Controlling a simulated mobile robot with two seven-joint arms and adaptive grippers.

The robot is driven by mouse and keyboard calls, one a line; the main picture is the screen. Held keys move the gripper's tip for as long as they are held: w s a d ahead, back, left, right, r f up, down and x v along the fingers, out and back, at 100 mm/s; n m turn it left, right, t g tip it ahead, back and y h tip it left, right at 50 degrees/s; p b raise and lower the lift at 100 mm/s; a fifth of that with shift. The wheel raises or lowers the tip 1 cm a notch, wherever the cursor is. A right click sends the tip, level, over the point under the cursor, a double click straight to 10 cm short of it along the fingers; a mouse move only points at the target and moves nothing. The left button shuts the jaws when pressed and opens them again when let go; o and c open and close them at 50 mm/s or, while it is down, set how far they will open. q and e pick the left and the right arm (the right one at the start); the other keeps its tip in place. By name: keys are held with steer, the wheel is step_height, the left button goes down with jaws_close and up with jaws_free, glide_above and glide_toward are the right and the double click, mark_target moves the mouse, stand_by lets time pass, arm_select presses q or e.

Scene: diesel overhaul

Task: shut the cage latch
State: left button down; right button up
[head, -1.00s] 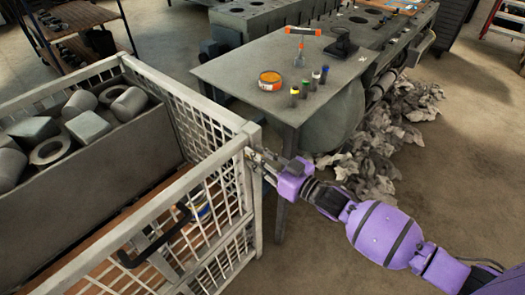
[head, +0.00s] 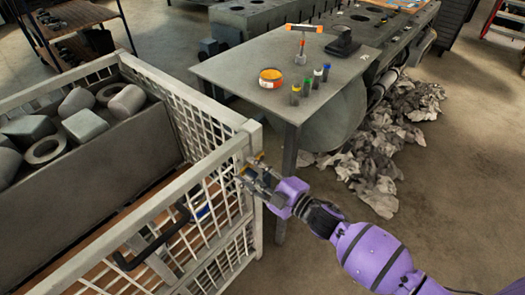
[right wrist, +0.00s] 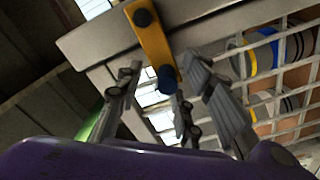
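The cage (head: 200,120) is a pale metal mesh box on the left in the head view. A small bit of the latch (head: 257,158) shows at the cage's corner post in the head view. My right gripper (head: 258,180) is at that corner. In the right wrist view its fingers (right wrist: 168,88) are spread, with the knob between them; I cannot tell whether they touch it. My left gripper is not in view.
A black handle (head: 150,250) is on the cage's near side. A grey bin (head: 110,150) with metal parts stands inside. A grey table (head: 235,72) with an orange tin (head: 270,78) and several small bottles stands behind my right gripper. Crumpled paper (head: 375,175) lies on the floor.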

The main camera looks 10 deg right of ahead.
mark_target(256, 174)
steer(key=shift+s, duration=0.1)
